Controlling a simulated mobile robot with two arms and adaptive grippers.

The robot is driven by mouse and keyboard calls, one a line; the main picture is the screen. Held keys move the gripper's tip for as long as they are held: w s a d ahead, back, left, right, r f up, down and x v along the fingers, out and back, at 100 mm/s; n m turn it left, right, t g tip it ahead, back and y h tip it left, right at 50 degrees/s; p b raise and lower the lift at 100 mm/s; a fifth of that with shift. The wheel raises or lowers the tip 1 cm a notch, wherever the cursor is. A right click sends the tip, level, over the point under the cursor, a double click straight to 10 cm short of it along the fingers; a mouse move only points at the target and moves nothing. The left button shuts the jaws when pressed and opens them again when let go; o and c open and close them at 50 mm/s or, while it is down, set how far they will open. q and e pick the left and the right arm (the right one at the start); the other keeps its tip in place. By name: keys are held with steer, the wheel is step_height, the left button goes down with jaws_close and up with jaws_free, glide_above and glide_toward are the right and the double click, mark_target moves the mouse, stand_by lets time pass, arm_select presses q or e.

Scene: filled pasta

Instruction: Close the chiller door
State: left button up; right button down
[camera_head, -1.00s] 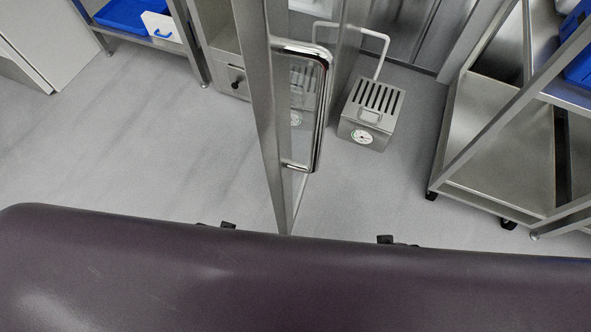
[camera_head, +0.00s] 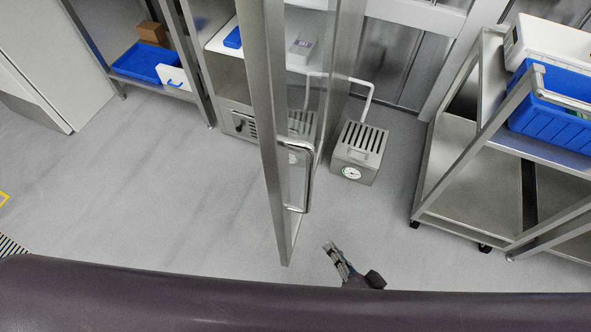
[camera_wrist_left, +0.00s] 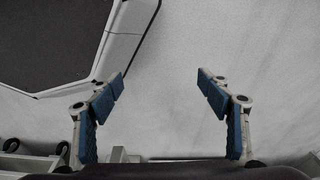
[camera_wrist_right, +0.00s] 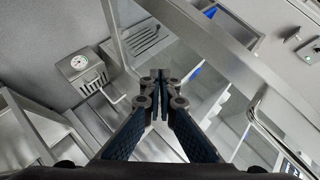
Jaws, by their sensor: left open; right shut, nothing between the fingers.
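The chiller door (camera_head: 270,130) stands open in the head view, seen nearly edge-on, with a metal frame and a glass pane. Its chrome bar handle (camera_head: 308,180) is on the right side of the door. My right gripper (camera_head: 332,250) is low and to the right of the door's near bottom end, apart from the handle. In the right wrist view my right gripper (camera_wrist_right: 160,78) is shut and empty, with the door's handle (camera_wrist_right: 262,118) to its right. My left gripper (camera_wrist_left: 160,75) is open and empty over bare floor in the left wrist view.
A steel box with a round gauge (camera_head: 358,152) stands on the floor right of the door. A steel trolley (camera_head: 455,165) with a blue crate (camera_head: 552,115) is at the right. A shelf with a blue tray (camera_head: 145,63) is at the back left. Floor left of the door is clear.

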steer(key=s+a+r+m+t+y+p, duration=0.2)
steer(key=r+m+p, duration=0.15)
steer(key=r, duration=0.75)
steer(key=s+a+r+m+t+y+p, duration=0.2)
steer(key=r+p, duration=0.2)
steer(key=r, duration=0.8)
steer(key=p, duration=0.2)
glide_toward(285, 176)
steer(key=shift+m, duration=0.25)
steer(key=x, duration=0.4)
steer(key=shift+w+a+r, duration=0.25)
steer(key=shift+a, duration=0.05)
steer(key=shift+w+a+f, duration=0.1)
steer(key=shift+w+a, duration=0.15)
steer(key=shift+w, duration=0.15)
arm_select(q)
steer(key=s+a+r, duration=0.1)
steer(key=s+r, duration=0.6)
steer(key=s, duration=0.1)
steer(key=shift+s+a+g, duration=0.3)
steer(key=shift+s+a, duration=0.05)
steer(key=shift+s, duration=0.05)
